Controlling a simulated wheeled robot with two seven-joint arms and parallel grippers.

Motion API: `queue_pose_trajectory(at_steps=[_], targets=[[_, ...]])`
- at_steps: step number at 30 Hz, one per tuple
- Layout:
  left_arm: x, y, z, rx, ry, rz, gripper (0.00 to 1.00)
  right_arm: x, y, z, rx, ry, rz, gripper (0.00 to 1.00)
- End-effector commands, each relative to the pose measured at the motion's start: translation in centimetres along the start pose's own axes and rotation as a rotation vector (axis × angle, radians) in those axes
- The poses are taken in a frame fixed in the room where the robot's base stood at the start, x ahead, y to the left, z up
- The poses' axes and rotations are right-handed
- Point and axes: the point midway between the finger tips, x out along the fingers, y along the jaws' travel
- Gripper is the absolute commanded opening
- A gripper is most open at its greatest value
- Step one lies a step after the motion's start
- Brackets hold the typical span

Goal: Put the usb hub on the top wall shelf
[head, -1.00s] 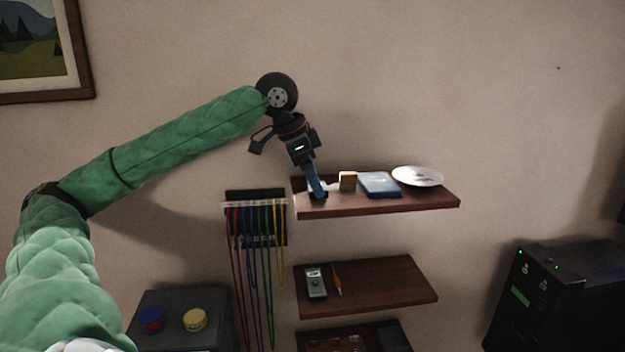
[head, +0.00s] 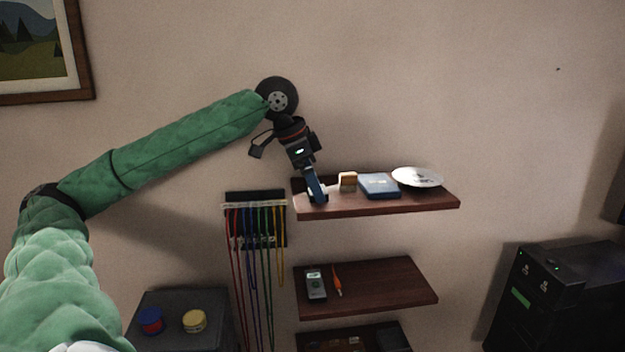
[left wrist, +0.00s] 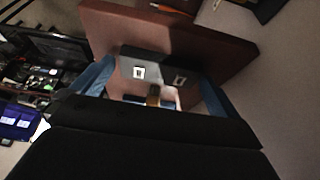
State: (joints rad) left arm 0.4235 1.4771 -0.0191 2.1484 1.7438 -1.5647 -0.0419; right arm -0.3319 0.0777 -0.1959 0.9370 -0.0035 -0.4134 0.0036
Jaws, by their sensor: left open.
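The usb hub appears as a dark grey box with pale square ports (left wrist: 160,72) in the left wrist view. It sits between the two blue fingers of my left gripper (left wrist: 157,78), at the shelf. In the head view my left gripper (head: 317,196) points down at the left end of the top wall shelf (head: 410,203), and the hub is mostly hidden by the fingers. The left gripper is open around the hub. Whether a finger still touches it, I cannot tell. My right gripper is not in view.
On the top shelf stand a small orange-brown block (head: 348,181), a blue box (head: 379,186) and a white plate (head: 418,177). A middle shelf (head: 390,285) holds a grey meter (head: 315,284). Coloured cables (head: 258,255) hang at left.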

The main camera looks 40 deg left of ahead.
Motion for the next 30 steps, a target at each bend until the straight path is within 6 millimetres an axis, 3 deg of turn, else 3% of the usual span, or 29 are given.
queue_pose_trajectory(at_steps=[8, 16, 30], targets=[[-2.4, 0.0, -0.1, 0.000, 0.003, -0.002, 1.00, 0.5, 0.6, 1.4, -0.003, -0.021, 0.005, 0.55], [-6.2, 0.0, -0.1, 0.000, 0.003, -0.002, 1.00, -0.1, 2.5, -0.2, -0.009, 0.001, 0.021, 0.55], [-11.5, 0.0, -0.1, 0.000, 0.002, 0.000, 1.00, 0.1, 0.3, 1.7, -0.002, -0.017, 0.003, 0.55]])
